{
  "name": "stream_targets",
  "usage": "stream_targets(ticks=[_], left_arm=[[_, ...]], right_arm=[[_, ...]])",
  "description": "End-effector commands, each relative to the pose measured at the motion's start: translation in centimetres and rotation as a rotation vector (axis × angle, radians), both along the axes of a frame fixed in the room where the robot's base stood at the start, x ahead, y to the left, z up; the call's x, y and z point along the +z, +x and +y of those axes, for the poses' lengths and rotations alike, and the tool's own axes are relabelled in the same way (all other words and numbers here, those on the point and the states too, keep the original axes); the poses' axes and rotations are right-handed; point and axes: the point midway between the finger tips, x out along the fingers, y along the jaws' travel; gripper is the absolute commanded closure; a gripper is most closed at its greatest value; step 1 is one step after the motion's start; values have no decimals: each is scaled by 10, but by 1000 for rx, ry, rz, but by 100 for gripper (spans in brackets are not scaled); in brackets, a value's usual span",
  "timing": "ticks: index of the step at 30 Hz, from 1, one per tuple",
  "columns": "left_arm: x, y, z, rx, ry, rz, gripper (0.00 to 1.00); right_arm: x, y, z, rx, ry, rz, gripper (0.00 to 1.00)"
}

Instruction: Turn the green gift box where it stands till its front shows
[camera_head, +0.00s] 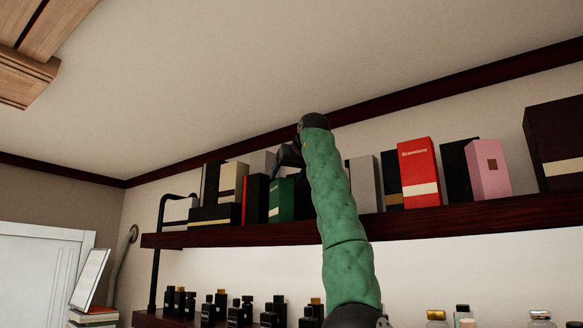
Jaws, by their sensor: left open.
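The green gift box (280,202) stands upright on the upper shelf, left of my arm. It sits between a red and black box on its left and dark shapes on its right. A small light mark shows low on its visible face; whether that face is the front I cannot tell. My left gripper (286,160) is dark and open, at the end of my green-sleeved arm. In the picture it appears just above the green box's top. I cannot tell whether it touches the box. My arm hides part of the row right of the box. My right gripper is not seen.
Small bottles (222,305) stand on a lower shelf.

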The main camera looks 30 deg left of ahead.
Motion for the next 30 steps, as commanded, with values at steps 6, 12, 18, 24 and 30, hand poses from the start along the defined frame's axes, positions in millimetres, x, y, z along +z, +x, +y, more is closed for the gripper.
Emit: stream_targets(ticks=[6,12,18,24,30], left_arm=[[-9,17,23,1,-1,1,29],[-16,26,37,0,0,0,29],[-21,30,41,0,1,-1,29],[-21,29,41,0,1,-1,31],[-21,29,41,0,1,-1,70]], right_arm=[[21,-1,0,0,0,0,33],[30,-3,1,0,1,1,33],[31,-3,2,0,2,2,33],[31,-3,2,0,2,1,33],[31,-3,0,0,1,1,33]])
